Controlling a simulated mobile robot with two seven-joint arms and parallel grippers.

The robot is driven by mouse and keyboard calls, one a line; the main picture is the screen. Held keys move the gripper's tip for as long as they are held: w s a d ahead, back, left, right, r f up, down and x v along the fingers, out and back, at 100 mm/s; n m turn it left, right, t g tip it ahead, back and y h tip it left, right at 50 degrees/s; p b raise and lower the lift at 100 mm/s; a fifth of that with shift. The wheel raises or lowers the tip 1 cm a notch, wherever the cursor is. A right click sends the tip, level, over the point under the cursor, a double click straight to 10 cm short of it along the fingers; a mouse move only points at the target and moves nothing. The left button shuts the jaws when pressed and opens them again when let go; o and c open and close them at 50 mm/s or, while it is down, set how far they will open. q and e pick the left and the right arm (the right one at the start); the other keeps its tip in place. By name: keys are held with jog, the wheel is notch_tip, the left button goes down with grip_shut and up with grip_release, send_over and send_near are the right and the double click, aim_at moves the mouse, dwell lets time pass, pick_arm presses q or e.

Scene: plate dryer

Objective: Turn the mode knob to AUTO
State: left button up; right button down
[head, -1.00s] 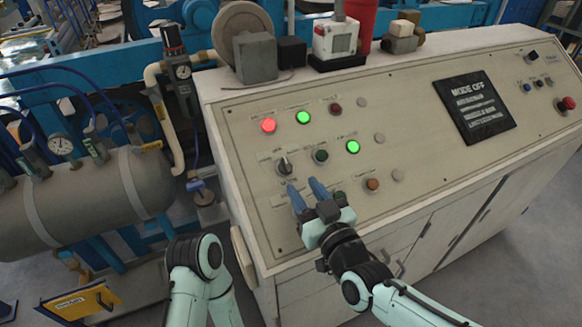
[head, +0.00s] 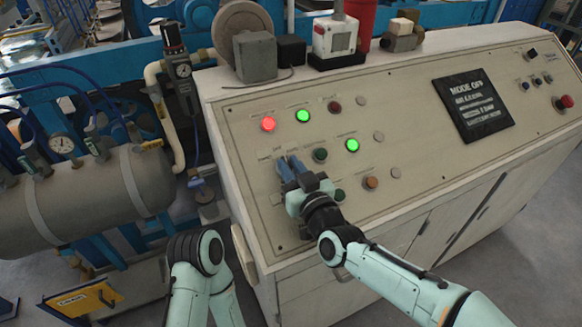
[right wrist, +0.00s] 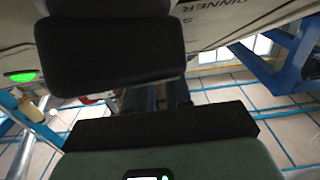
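The mode knob, at the left of the sloped control panel (head: 228,118), is now hidden by my right gripper's fingers. My right gripper (head: 288,163) has its blue fingertips at the knob's place, close together with a narrow gap, and appears shut on the knob. The knob's angle cannot be seen. The dark display (head: 473,105) has MODE OFF as its top line. The right wrist view shows dark gripper parts (right wrist: 110,50) but no clear knob. My left arm is at the lower left in the head view; its gripper is out of view.
A lit red lamp (head: 268,124) and green lamps (head: 303,116) (head: 352,145) are near the knob. A dark green button (head: 320,155) is just right of the fingers. A red button (head: 567,101) is at the far right. A grey tank (head: 95,190) stands left of the panel.

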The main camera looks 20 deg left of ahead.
pick_arm(q)
jog(key=shift+r, duration=0.15)
pick_arm(e)
jog(key=shift+s+a, duration=0.1)
jog(key=m, duration=0.1)
jog(key=m+t+h+p, duration=0.2)
jog(key=shift+s+a+r, duration=0.15)
jog(key=shift+s+r, duration=0.05)
jog(key=shift+s, duration=0.05)
jog(key=m+h+p, duration=0.1)
jog(key=m+h, duration=0.1)
jog(key=m+t+h+p, duration=0.1)
jog(key=m+h+p, duration=0.1)
jog(key=m+t+h+p, duration=0.1)
jog(key=m+h+p, duration=0.1)
jog(key=shift+a+r, duration=0.15)
jog(key=shift+a, duration=0.1)
pick_arm(q)
notch_tip(320, 180, up, 8)
jog(key=s+p, duration=0.1)
jog(key=p, duration=0.1)
jog(key=shift+s+f+g, duration=0.25)
jog(key=shift+s+g, duration=0.1)
jog(key=shift+g, duration=0.05)
pick_arm(e)
jog(key=shift+m+h, duration=1.3)
jog(key=shift+m, duration=0.2)
jog(key=shift+r, duration=0.1)
